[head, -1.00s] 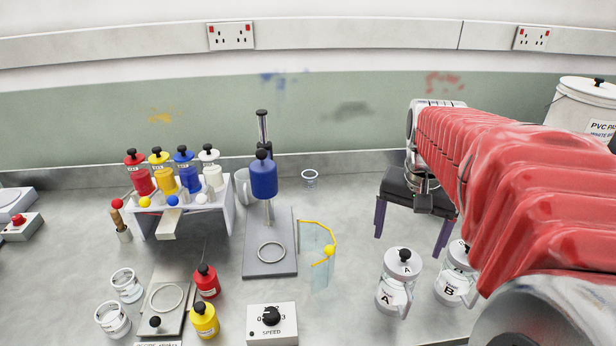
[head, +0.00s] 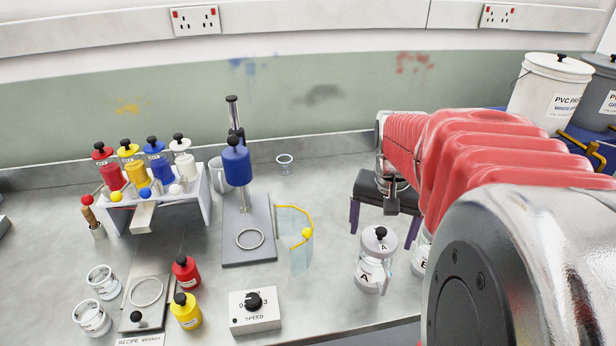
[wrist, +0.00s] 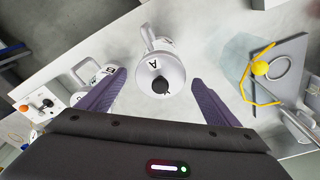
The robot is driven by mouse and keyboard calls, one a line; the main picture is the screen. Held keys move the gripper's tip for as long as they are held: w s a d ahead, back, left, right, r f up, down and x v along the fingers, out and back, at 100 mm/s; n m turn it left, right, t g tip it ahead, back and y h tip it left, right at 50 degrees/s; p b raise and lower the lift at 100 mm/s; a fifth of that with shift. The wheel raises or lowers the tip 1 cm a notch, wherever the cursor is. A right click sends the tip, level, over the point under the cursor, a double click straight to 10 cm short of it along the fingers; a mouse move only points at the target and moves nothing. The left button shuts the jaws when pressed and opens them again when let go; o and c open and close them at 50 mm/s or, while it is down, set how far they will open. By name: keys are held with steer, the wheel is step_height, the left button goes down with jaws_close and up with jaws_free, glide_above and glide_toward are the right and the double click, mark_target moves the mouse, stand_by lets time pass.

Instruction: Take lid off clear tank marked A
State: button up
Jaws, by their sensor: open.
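The clear tank marked A (head: 370,275) stands upright near the front edge of the bench. Its pale lid (head: 378,244) with a black knob is on. The wrist view shows the tank (wrist: 152,50) and the lid (wrist: 172,72) from above, with the knob (wrist: 160,87) below my gripper. My gripper (head: 381,240), with a dark body and purple fingers, hangs above and behind the tank in the head view. In the wrist view my gripper (wrist: 159,72) is open, with the fingers on either side of the lid and nothing held.
Tank B (head: 422,258) stands close to the right, partly hidden by my arm. Bare bench lies between shield and tank A.

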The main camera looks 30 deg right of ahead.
mark_target(382, 231)
steer(key=shift+c, duration=0.7)
steer(key=c, duration=1)
steer(key=shift+r, duration=0.1)
step_height(382, 231, up, 10)
stand_by(0.4)
